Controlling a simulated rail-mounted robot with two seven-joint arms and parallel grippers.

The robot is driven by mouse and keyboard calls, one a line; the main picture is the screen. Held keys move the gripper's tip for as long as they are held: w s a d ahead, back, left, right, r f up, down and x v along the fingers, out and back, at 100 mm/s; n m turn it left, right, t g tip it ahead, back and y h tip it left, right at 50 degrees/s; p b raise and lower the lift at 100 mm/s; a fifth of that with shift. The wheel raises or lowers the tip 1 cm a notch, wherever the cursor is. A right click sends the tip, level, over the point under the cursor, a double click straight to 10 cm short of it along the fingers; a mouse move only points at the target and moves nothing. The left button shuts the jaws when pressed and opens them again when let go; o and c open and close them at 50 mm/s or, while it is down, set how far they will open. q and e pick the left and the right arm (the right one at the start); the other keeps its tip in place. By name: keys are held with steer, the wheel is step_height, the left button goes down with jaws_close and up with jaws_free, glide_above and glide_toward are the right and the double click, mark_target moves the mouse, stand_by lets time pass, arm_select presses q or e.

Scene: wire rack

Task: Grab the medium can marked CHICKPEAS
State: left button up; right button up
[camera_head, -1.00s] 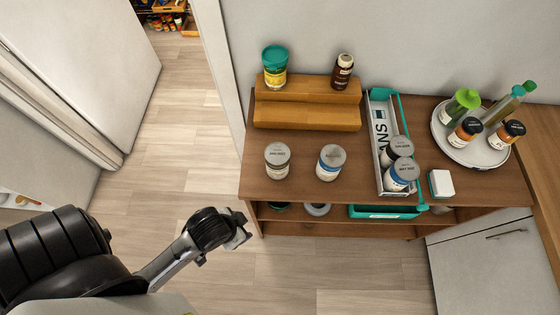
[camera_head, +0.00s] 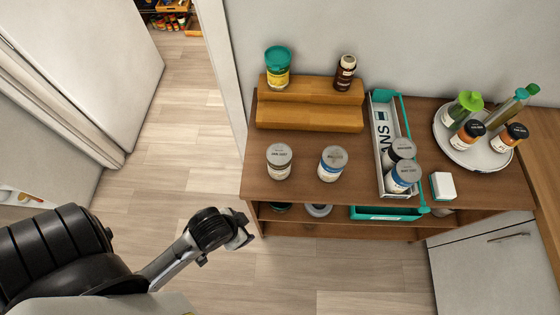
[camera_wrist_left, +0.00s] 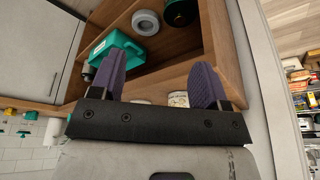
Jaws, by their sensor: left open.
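No label reading CHICKPEAS is legible. On the unit's top stand a can with a brown and white label (camera_head: 279,163) and a can with a blue and white label (camera_head: 332,166). Two more cans sit in the narrow tray: a rear can (camera_head: 399,151) and a blue-labelled front can (camera_head: 404,177). My left gripper (camera_head: 245,237) is off the unit's front left corner, apart from the cans. In the left wrist view its purple fingers (camera_wrist_left: 160,82) are spread and empty. A pale-labelled can (camera_wrist_left: 178,99) shows between them, partly hidden. My right gripper is out of view.
A wooden riser (camera_head: 308,116) holds a teal-lidded jar (camera_head: 278,72) and a dark bottle (camera_head: 345,73). A round tray (camera_head: 474,155) with bottles stands right. A teal bin (camera_head: 385,213) sits on the lower shelf, also in the wrist view (camera_wrist_left: 115,47). Open floor lies left.

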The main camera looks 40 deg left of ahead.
arm_select(q)
steer(key=o, duration=0.5)
steer(key=shift+o, duration=0.2)
steer(key=shift+a, duration=0.2)
